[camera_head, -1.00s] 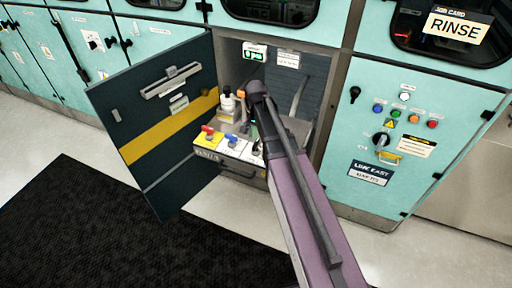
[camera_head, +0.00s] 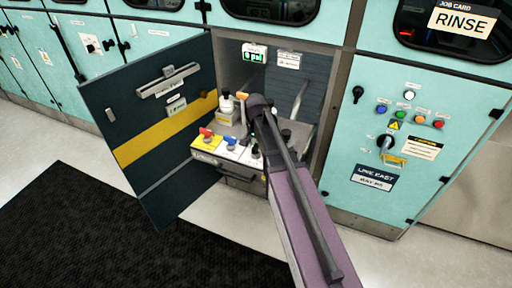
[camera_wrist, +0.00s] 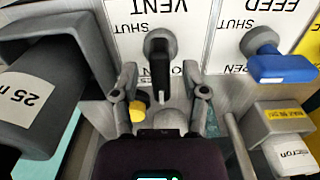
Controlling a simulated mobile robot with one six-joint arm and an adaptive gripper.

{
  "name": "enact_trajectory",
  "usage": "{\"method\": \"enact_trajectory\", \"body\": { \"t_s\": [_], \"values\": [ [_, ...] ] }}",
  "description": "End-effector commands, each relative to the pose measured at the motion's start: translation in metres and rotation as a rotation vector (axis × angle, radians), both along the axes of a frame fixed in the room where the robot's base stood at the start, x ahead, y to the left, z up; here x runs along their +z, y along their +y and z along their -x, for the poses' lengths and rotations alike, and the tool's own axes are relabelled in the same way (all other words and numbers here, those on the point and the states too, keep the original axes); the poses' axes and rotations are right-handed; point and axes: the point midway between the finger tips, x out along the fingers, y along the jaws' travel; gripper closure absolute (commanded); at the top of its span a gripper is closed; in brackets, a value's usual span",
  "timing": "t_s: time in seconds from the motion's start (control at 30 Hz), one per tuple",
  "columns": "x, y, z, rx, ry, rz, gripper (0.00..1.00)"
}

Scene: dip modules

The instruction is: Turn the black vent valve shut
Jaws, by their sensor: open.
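The black vent valve (camera_wrist: 159,70) is in the wrist view, on a white plate marked VENT. Its lever points down the picture over the partly covered OPEN label; SHUT is printed beside its pivot. My gripper (camera_wrist: 163,95) is open, with one finger on each side of the lever's lower end. I cannot tell whether either finger touches it. In the head view the black valve (camera_head: 256,152) shows just left of my arm, at the right of the valve row. My fingers are mostly hidden behind my arm there.
The blue feed valve (camera_wrist: 280,66) is close right of the vent valve. A block with a labelled grey cylinder (camera_wrist: 40,100) is close on the left. The open dark cabinet door (camera_head: 150,130) bounds the left side; the red valve (camera_head: 206,133) is farther left.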

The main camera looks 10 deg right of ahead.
Motion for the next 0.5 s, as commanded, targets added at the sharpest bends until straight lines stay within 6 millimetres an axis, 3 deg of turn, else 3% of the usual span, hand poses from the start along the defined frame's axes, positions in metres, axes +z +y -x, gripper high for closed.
{"method": "enact_trajectory", "body": {
  "t_s": [0.23, 0.4, 0.43, 0.5],
  "values": [
    [0.0001, 0.0006, 0.0, 0.001, 0.0, 0.0, 0.43],
    [0.0001, 0.0009, 0.0, 0.001, 0.0, 0.0, 0.93],
    [0.0001, 0.0009, 0.0, 0.001, 0.0, 0.0, 1.0],
    [0.0001, 0.0009, 0.0001, 0.001, 0.0, 0.0, 1.0]
  ]
}}
